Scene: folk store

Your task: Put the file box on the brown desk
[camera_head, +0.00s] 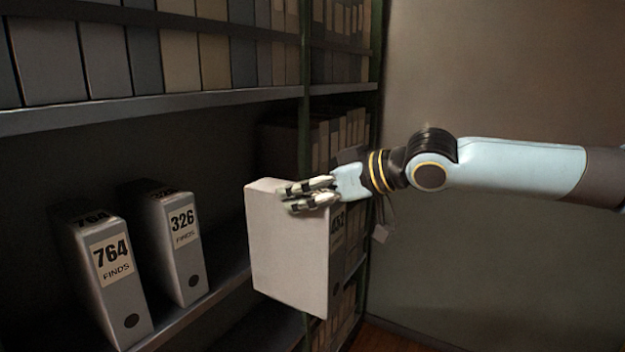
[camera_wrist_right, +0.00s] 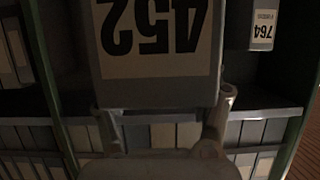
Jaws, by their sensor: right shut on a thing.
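My right gripper (camera_head: 308,194) reaches in from the right and is shut on a light grey file box (camera_head: 285,258). The box hangs upright in front of the shelf, its broad side towards the head camera. Its label side is turned right and mostly out of sight. In the right wrist view the file box (camera_wrist_right: 155,84) fills the top middle, with the number 452 upside down between the fingers (camera_wrist_right: 166,112). The brown desk is not in view. My left gripper is not in view.
Two grey file boxes, 764 (camera_head: 112,285) and 326 (camera_head: 180,250), stand on the middle shelf at left. A shelf above (camera_head: 150,112) holds rows of boxes. A green post (camera_head: 373,60) edges the shelving. A bare wall (camera_head: 490,80) lies to the right.

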